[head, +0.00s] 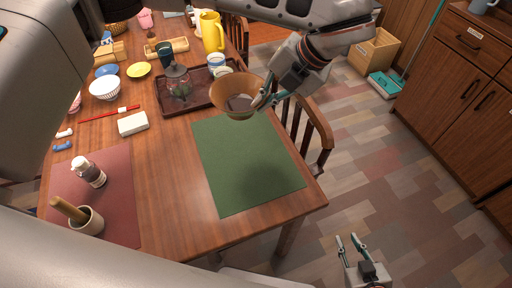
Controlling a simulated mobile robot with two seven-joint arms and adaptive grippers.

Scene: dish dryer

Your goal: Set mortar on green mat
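A brown, flared bowl (224,93), seemingly the mortar, is in the air over the far edge of the green mat (244,180). My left gripper (265,97) is shut on its right rim and holds it roughly upright. A dark shadow falls on the mat, which is otherwise bare. My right gripper (352,243) is open and empty, low at the bottom right, beyond the table's right edge. A cream cup (91,224) with a thick wooden stick in it stands on the red mat at the left.
A dark tray (196,100) with a glass jar (178,84) and small bowls lies behind the green mat. A white block (132,123) lies between. A chair (318,135) stands against the table's right edge.

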